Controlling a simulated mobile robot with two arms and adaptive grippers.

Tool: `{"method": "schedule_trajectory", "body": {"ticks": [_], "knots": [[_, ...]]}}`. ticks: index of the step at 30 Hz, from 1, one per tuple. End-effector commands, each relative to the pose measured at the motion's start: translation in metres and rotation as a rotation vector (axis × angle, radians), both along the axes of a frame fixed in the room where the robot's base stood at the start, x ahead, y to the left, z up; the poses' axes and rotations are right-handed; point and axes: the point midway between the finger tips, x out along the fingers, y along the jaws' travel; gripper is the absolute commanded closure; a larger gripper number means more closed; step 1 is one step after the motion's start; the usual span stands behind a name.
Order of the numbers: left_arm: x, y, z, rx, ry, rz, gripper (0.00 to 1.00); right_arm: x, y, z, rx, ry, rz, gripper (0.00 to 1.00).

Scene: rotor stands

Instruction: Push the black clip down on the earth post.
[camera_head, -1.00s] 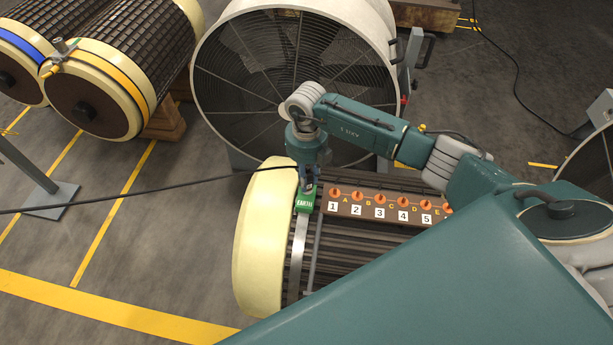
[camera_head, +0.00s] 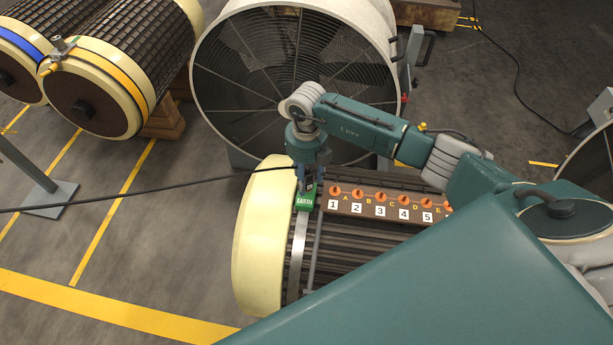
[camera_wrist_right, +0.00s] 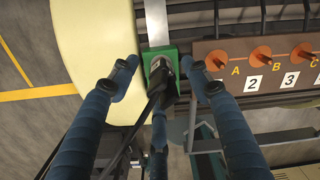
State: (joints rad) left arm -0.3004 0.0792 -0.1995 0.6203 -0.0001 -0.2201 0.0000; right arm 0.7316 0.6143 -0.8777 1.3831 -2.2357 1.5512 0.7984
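The black clip (camera_wrist_right: 161,76) sits at the green earth block (camera_wrist_right: 150,55) in the right wrist view, with its black cable running off below it. The clip hides the earth post, so I cannot tell how far down it sits. In the head view the green block (camera_head: 305,201) is marked EARTH, at the left end of the rotor. My right gripper (camera_wrist_right: 160,65) is open above the block, one finger each side of the clip, with gaps to it. In the head view this gripper (camera_head: 308,180) points down over the block. My left gripper is not in view.
A brown terminal board (camera_head: 385,204) with orange knobs and number labels lies right of the earth block. The black cable (camera_head: 150,193) stretches left across the floor area. A large fan (camera_head: 295,60) stands close behind my right arm. Two more rotors (camera_head: 120,70) are at the upper left.

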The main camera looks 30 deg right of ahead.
Motion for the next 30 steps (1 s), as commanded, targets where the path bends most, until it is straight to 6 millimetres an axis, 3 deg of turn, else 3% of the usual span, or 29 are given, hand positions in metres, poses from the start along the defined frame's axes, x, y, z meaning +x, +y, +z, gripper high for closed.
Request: {"method": "schedule_trajectory", "body": {"ticks": [10, 22, 30], "knots": [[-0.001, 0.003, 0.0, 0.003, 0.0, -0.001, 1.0, 0.001, 0.0, 0.011, 0.0, -0.003, 0.001, 0.53], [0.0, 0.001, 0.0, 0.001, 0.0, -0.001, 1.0, 0.001, 0.0, 0.091, 0.0, -0.004, 0.001, 0.53], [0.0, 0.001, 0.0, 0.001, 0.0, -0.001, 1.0, 0.0, 0.0, 0.118, 0.0, 0.0, 0.0, 0.53]]}}
